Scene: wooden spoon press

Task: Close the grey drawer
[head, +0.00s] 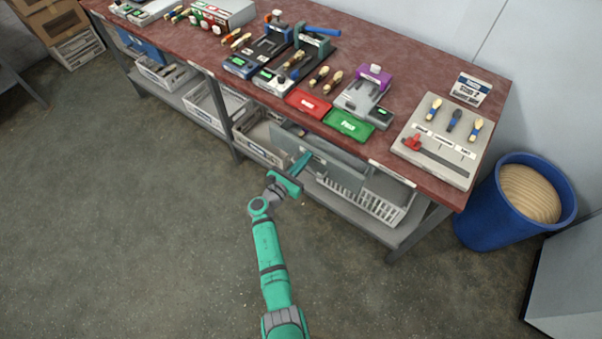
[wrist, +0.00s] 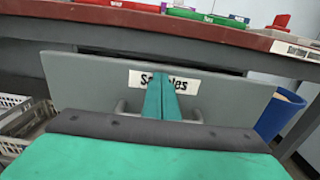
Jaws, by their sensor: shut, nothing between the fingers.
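The grey drawer (head: 335,158) hangs under the red-brown table top. Its flat front (wrist: 75,78) fills the middle of the wrist view and has a white label that reads "Samples", partly hidden by my fingers. Parts of a grey handle (wrist: 120,107) show on both sides of the fingers. A dark gap shows between the top of the front and the table, and the front seems to stand out a little from the table frame. My gripper (head: 304,158) is shut and empty, with its teal fingertips (wrist: 161,82) pointing at the label. I cannot tell whether they touch it.
The table top (head: 410,95) carries coloured boxes, brushes and a grey board (head: 435,150). White crates (head: 375,207) stand on the low shelf beneath. A blue bin (head: 500,215) stands right of the table. The floor in front is clear.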

